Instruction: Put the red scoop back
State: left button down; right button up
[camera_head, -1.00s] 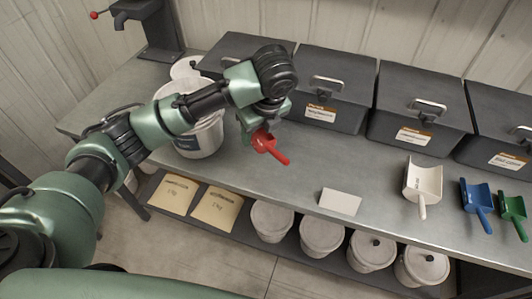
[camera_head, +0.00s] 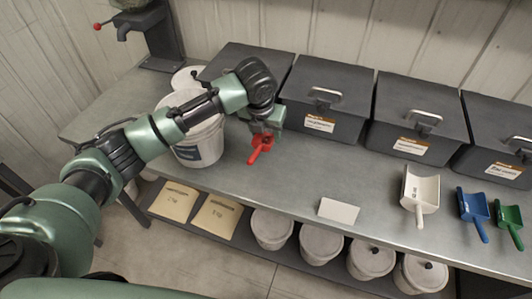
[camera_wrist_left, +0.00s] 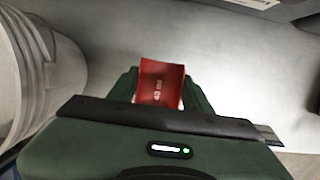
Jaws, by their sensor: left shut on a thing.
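The red scoop (camera_head: 260,149) is held by my left gripper (camera_head: 264,134), above or at the bench top beside the white bucket; I cannot tell whether it touches the bench. Its handle points down toward the bench's front edge in the head view. In the left wrist view the red scoop (camera_wrist_left: 161,82) shows between the dark green fingers of my left gripper (camera_wrist_left: 160,95), which is shut on it. A white scoop (camera_head: 420,194), a blue scoop (camera_head: 474,208) and a green scoop (camera_head: 508,218) lie in a row at the right of the bench. My right gripper is not in view.
A white bucket (camera_head: 199,153) stands just left of the gripper. Dark lidded bins (camera_head: 325,105) line the back of the grey bench (camera_head: 300,174). A blank white card (camera_head: 338,211) lies at the front edge. Paper bags (camera_head: 174,201) and lidded tubs sit on the lower shelf.

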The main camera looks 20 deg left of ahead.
pick_arm(q)
jog(key=p, duration=0.1)
send_near(267, 160)
jog(key=x, duration=0.5)
jog(key=shift+w+d+f, duration=0.1)
jog(key=shift+w+f, duration=0.05)
jog(key=shift+w, duration=0.05)
jog(key=shift+f, duration=0.45)
jog(key=shift+f, duration=0.1)
jog(key=c, duration=0.6)
grip_release()
jog(key=shift+c, duration=0.2)
jog(key=b+v, duration=0.1)
jog(key=v, duration=1.1)
